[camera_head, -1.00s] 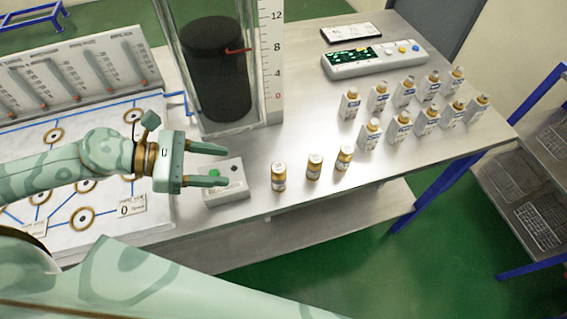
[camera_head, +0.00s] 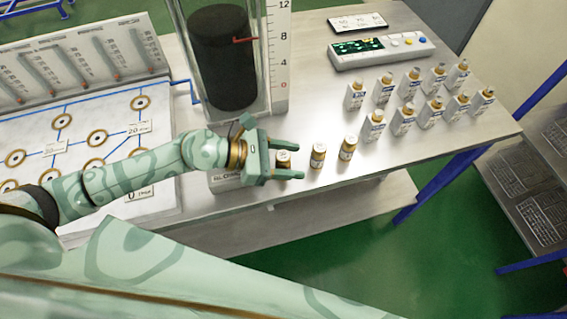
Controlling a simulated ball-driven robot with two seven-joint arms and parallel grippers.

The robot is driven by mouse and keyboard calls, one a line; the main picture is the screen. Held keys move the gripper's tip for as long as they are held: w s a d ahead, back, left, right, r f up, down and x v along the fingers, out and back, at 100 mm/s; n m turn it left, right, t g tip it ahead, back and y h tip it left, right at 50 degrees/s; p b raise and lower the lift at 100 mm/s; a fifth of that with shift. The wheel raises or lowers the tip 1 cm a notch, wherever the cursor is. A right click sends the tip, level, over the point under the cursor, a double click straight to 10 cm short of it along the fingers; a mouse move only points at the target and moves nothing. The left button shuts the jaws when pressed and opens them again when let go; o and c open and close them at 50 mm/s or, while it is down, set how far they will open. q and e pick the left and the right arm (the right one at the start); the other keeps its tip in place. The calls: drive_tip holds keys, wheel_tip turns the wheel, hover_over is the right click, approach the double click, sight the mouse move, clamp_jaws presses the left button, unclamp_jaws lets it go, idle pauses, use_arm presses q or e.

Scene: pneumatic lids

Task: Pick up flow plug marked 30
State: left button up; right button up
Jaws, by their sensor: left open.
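Three small brass-and-white cylindrical plugs stand upright in a row near the table's front edge: the left plug (camera_head: 284,160), the middle plug (camera_head: 318,156) and the right plug (camera_head: 348,148). Their labels are too small to read, so I cannot tell which is marked 30. My left gripper (camera_head: 298,160) is open and empty, pointing right. In the picture its fingers lie above and below the left plug; I cannot tell whether they are at its height. The gripper body partly covers that area. My right gripper is not in view.
A clear tank (camera_head: 262,60) with a black cylinder and scale stands behind. Several white bottles (camera_head: 403,121) stand at the right. A console (camera_head: 382,52) lies at the back. A marble panel (camera_head: 115,118) with brass-ringed holes is at left. My arm partly hides a grey box (camera_head: 222,184).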

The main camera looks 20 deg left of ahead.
use_arm(q)
drive_tip(key=shift+w+d, duration=0.1)
drive_tip(key=shift+d, duration=0.1)
drive_tip(key=c, duration=1)
drive_tip(key=shift+c, duration=0.8)
drive_tip(key=shift+a, duration=0.1)
